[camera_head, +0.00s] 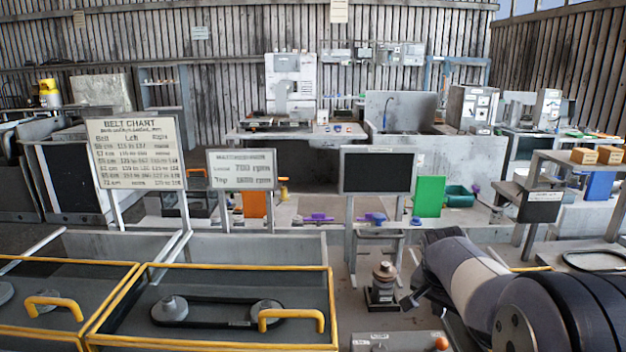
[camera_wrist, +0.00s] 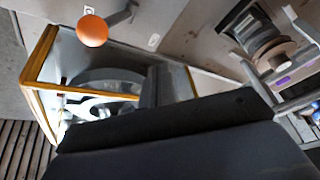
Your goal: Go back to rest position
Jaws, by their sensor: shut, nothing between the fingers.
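My arm comes in from the lower right in the head view, with a dark end part (camera_head: 412,299) beside the small post-like device. In the wrist view my gripper (camera_wrist: 165,122) is a broad dark shape across the bottom. It is shut, with nothing seen held. An orange ball knob (camera_wrist: 92,30) on a lever shows ahead of it, apart from it. The knob also shows at the bottom edge of the head view (camera_head: 441,343). The arm hides part of the bench at the right.
Two yellow-framed covers (camera_head: 210,347) with handles lie at the front left, one over a belt on two pulleys. A small post-like device (camera_head: 383,285) stands near my arm. A belt chart sign (camera_head: 137,152), a speed sign (camera_head: 242,170) and a dark screen (camera_head: 378,170) stand behind.

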